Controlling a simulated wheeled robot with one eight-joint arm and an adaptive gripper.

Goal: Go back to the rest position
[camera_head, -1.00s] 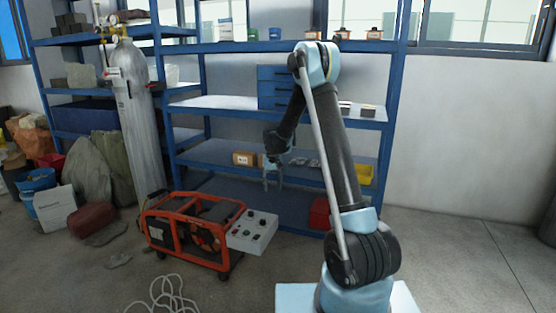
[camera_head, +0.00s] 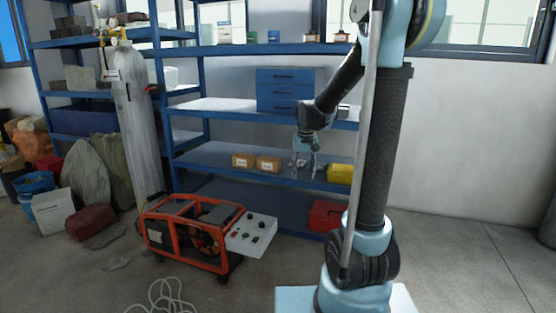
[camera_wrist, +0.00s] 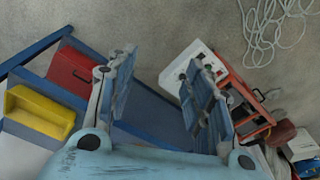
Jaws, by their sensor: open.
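My gripper (camera_head: 305,166) hangs from my raised arm in the head view, in front of the blue shelving (camera_head: 215,153). Its fingers point down at about the height of the lower shelf boards. In the wrist view my gripper (camera_wrist: 163,88) has its two blue-grey fingers well apart, with nothing between them. The floor and a blue shelf board show beyond the fingers.
A yellow bin (camera_head: 340,173), a red case (camera_head: 325,214) and small cardboard boxes (camera_head: 255,163) are on the shelves. An orange-framed machine (camera_head: 190,232) and a gas cylinder (camera_head: 135,130) stand left. White cable (camera_head: 165,297) lies on the floor. Floor at right is clear.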

